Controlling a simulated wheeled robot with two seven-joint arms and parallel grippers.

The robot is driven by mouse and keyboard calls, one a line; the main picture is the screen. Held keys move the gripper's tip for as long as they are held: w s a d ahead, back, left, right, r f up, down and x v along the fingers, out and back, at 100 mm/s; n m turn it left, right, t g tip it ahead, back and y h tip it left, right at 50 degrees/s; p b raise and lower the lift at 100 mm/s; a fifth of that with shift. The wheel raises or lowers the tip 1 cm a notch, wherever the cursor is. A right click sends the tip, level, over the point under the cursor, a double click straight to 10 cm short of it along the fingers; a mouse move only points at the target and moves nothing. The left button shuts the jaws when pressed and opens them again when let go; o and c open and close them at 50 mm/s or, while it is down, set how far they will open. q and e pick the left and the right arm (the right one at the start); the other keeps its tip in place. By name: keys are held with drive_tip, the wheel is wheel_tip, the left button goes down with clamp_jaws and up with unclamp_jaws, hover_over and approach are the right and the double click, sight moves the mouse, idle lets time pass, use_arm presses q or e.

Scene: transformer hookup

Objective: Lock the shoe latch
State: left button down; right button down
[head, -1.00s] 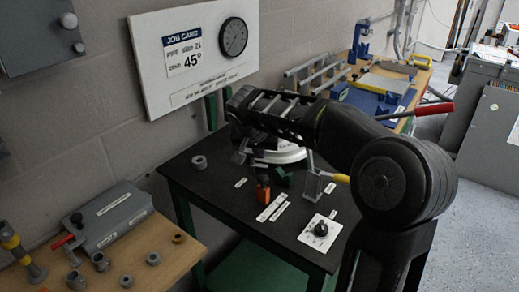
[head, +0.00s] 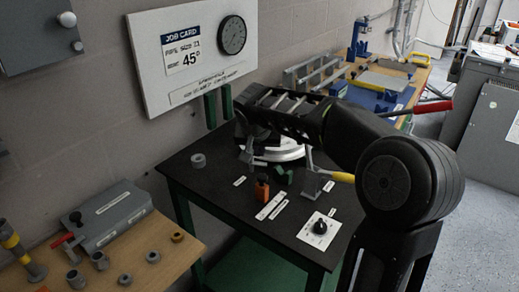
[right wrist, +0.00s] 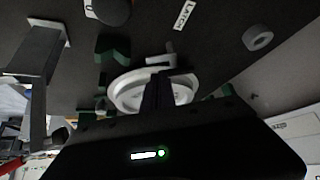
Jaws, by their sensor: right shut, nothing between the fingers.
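The bender's white round shoe (head: 285,152) sits on the black table, partly hidden behind my right arm. It also shows in the right wrist view (right wrist: 122,98). A small grey piece (right wrist: 160,60), which looks like the latch, lies at the shoe's edge near a "LATCH" label (right wrist: 185,15). It appears as a light bar (head: 251,160) in the head view. My right gripper (right wrist: 165,78) is shut and empty, its dark fingers over the shoe, close to the grey piece. I cannot tell whether they touch. My left gripper is not in view.
Near the shoe stand an orange block (head: 262,190), green blocks (right wrist: 112,48), and a grey arm with a yellow handle (head: 341,177). A dial plate (head: 319,231) lies nearer the front. A grey ring (head: 198,160) sits at left, with clear tabletop around it.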

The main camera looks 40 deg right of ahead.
drive_tip(key=shift+d+n+y, duration=0.15)
drive_tip(key=shift+n+y, duration=0.15)
drive_tip(key=shift+n, duration=0.2)
drive_tip(key=shift+d+t, duration=0.1)
drive_tip(key=shift+t, duration=0.2)
drive_tip(key=n+p, duration=0.1)
drive_tip(key=n+y, duration=0.1)
drive_tip(key=shift+w+d+r+n+t+p, duration=0.15)
drive_tip(key=shift+d+n+t+p, duration=0.15)
drive_tip(key=shift+p, duration=0.05)
drive_tip(key=shift+w+d+n+y, duration=0.15)
drive_tip(key=shift+n+y, duration=0.25)
drive_tip(key=shift+n, duration=0.2)
drive_tip(key=shift+w+d+f, duration=0.2)
drive_tip(key=shift+w+d, duration=0.25)
drive_tip(key=shift+a+f, duration=0.1)
drive_tip(key=shift+a, duration=0.75)
